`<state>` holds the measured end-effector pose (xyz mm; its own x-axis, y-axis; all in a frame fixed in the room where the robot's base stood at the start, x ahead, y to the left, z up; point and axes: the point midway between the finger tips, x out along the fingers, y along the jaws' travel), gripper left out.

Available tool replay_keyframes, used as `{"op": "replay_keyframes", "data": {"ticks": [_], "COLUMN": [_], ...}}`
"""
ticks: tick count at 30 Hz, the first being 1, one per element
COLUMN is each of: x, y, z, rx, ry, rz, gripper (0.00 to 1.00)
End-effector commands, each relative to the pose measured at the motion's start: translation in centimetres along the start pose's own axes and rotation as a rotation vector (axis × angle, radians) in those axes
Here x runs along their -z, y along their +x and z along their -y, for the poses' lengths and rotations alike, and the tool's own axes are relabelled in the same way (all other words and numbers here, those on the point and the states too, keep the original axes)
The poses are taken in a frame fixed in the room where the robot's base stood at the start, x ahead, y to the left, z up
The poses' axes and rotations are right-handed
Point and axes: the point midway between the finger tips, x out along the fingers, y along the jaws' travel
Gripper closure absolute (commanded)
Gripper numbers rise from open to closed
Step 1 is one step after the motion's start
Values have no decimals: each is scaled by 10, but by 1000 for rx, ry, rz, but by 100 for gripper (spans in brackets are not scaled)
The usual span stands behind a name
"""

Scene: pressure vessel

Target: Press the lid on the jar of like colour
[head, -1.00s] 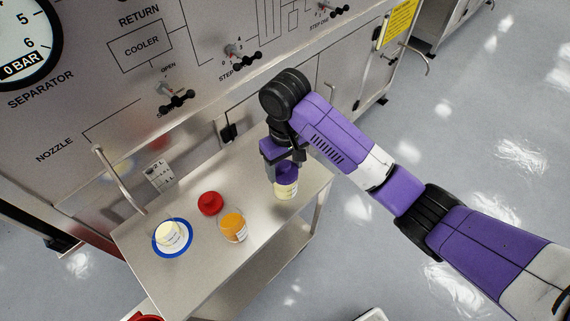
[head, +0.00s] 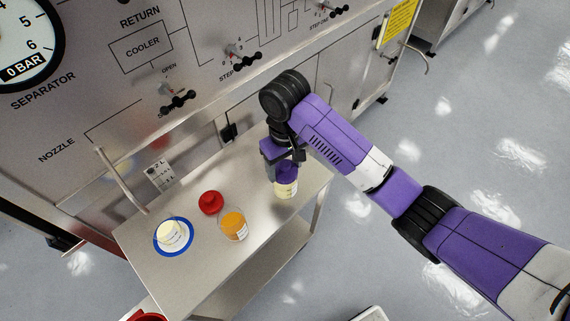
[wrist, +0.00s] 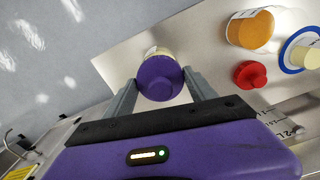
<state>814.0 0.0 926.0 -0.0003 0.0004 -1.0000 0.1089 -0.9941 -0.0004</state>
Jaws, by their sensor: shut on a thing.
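My gripper (head: 284,158) is shut on a purple lid (head: 287,173) above the cart's right end. In the wrist view the lid (wrist: 159,79) sits between the two grey fingers. A glass jar with pale yellow contents (head: 286,189) stands upright directly under the lid. The lid covers its mouth from above; I cannot tell whether it is fully seated. Only the jar's far edge (wrist: 157,50) shows past the lid in the wrist view. A red lid (head: 211,203) with a knob lies on the cart. An open-looking jar with orange contents (head: 234,226) stands beside it.
The steel cart top (head: 200,267) carries all of these. A panel with valves (head: 178,101) rises behind the cart. Clear cart surface lies between the red lid and my gripper.

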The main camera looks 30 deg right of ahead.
Motion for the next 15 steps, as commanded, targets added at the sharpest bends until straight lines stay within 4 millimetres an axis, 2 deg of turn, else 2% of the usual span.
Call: {"op": "replay_keyframes", "data": {"ticks": [11, 12, 15], "x": [0, 0, 0], "y": [0, 0, 0], "z": [0, 0, 0], "rx": [0, 0, 0], "ry": [0, 0, 0], "rz": [0, 1, 1], "gripper": [73, 34, 14]}}
